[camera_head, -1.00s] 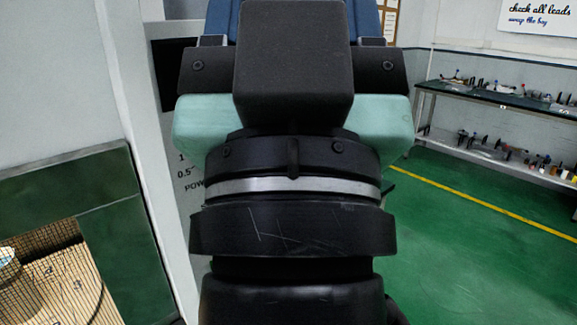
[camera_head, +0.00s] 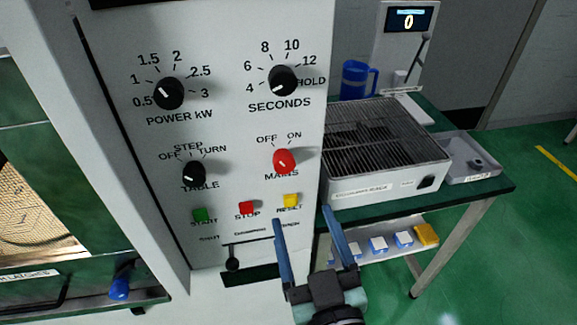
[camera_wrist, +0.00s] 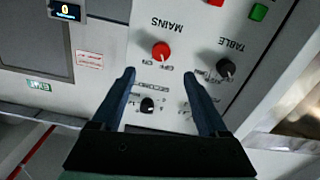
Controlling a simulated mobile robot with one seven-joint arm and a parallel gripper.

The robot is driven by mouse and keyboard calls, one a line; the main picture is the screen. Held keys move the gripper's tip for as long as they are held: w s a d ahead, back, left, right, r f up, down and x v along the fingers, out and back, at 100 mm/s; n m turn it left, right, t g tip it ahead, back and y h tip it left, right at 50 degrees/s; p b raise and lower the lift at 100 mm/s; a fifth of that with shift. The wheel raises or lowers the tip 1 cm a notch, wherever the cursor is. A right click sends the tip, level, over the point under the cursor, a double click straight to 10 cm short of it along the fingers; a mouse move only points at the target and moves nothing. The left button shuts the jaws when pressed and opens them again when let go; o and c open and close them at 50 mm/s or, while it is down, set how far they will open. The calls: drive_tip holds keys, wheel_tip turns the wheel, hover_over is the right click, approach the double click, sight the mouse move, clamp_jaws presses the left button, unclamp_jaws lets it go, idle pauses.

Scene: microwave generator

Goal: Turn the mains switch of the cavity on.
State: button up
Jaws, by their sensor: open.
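The red MAINS knob (camera_head: 285,162) is on the white control panel, below the SECONDS dial, with OFF at its upper left and ON at its upper right. Its pale mark appears to point up and left, towards OFF. In the wrist view, which is upside down, the red knob (camera_wrist: 160,51) lies just beyond and between the fingertips. My gripper (camera_head: 303,216) is open and empty, its blue fingers pointing up below and slightly right of the knob. In the wrist view my gripper (camera_wrist: 158,72) appears apart from the knob.
The black POWER dial (camera_head: 169,93), SECONDS dial (camera_head: 284,80) and TABLE knob (camera_head: 194,172) surround the knob. Green, red and yellow buttons (camera_head: 291,200) and a slider lever (camera_head: 233,264) sit below. Right of the panel, a bench holds a wire-topped box (camera_head: 385,185) and blue mug (camera_head: 356,80).

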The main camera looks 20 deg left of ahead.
sight(285, 167)
drive_tip(key=p+x, duration=0.3)
drive_tip(key=x, duration=0.7)
drive_tip(key=shift+w+a+r+p, duration=0.2)
drive_tip(key=shift+a+p, duration=0.1)
drive_tip(key=shift+a, duration=0.1)
drive_tip(key=shift+w+a+f, duration=0.1)
drive_tip(key=shift+w+a, duration=0.3)
drive_tip(key=shift+w, duration=0.2)
clamp_jaws()
